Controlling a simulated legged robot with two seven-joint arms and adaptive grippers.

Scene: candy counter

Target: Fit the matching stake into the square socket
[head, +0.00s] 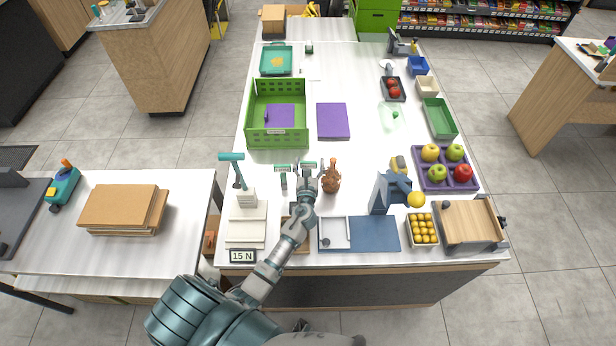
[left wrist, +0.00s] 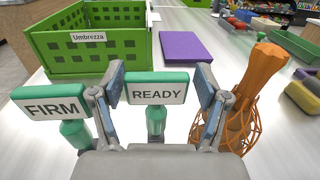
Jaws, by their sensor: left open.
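My left gripper (head: 307,168) is open above the counter. In the left wrist view its two fingers (left wrist: 160,85) stand on either side of a green sign stake labelled READY (left wrist: 158,92), which is upright; I see no finger closed on it. A second green stake labelled FIRM (left wrist: 55,105) stands just left of the left finger. In the head view the FIRM stake (head: 283,178) and the READY stake (head: 308,163) show small, side by side. I cannot make out a square socket in either view. My right gripper is not in view.
An orange-brown wire whisk-like object (left wrist: 257,95) stands close right of the gripper. A green crate (head: 250,125) and purple board (head: 333,121) lie beyond. A teal T-handled device (head: 232,158) stands left. A purple fruit tray (head: 474,183) is right.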

